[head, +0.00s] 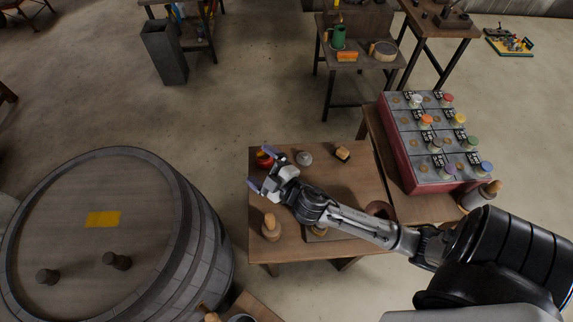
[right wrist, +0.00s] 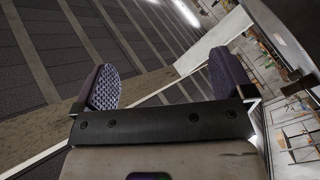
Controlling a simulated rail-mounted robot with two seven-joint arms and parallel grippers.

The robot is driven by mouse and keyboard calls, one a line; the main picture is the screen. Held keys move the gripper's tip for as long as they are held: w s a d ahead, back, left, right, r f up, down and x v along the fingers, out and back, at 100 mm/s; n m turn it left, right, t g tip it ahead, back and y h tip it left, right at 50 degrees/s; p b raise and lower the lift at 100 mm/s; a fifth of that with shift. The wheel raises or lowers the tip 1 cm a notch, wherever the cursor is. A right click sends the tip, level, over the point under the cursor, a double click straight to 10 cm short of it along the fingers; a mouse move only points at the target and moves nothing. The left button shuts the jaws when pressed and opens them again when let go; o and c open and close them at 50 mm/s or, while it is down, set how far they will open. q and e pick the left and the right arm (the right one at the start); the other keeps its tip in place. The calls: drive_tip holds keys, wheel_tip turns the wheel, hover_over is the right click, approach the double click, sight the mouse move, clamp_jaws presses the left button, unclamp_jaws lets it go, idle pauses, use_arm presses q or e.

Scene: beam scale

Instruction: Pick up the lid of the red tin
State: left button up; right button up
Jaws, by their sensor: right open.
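A red round object, probably the red tin (head: 263,161), stands at the far left corner of the small wooden table (head: 345,180) in the head view. Something orange shows at its top, and my gripper partly covers it, so I cannot tell its lid apart. My right gripper (head: 260,169) is beside it on the near side, its fingers apart with nothing seen between them. In the right wrist view the open fingers (right wrist: 164,85) point towards distant walls and show no tin or lid. My left gripper is not in view.
A small grey knobbed object (head: 304,158) and a yellowish block (head: 342,153) lie on the table. A wooden peg-shaped object (head: 270,228) stands near its front left. A large barrel (head: 60,220) stands left. A red-sided crate (head: 395,145) with coloured-topped items is right.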

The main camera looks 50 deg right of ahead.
drive_tip(key=w+a+n+t+y+b, duration=0.1)
drive_tip(key=w+a+n+y+b, duration=0.2)
drive_tip(key=w+n+y, duration=0.35)
drive_tip(key=n+g+h+b, duration=0.6)
drive_tip(key=n+g+b, duration=0.85)
drive_tip(key=g, duration=0.45)
hover_over(305, 155)
drive_tip(key=shift+y, duration=0.25)
drive_tip(key=f, duration=2.5)
drive_tip(key=shift+w+a+f+p, duration=0.15)
drive_tip(key=shift+w+a+p, duration=0.05)
drive_tip(key=shift+w+p, duration=0.15)
drive_tip(key=shift+f, duration=0.35)
drive_tip(key=f, duration=0.4)
drive_tip(key=shift+s+d+f, duration=0.1)
drive_tip(key=shift+s+f, duration=0.15)
drive_tip(key=shift+s, duration=0.15)
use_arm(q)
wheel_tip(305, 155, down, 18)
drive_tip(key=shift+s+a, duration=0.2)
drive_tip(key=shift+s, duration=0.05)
use_arm(e)
drive_tip(key=shift+f, duration=0.4)
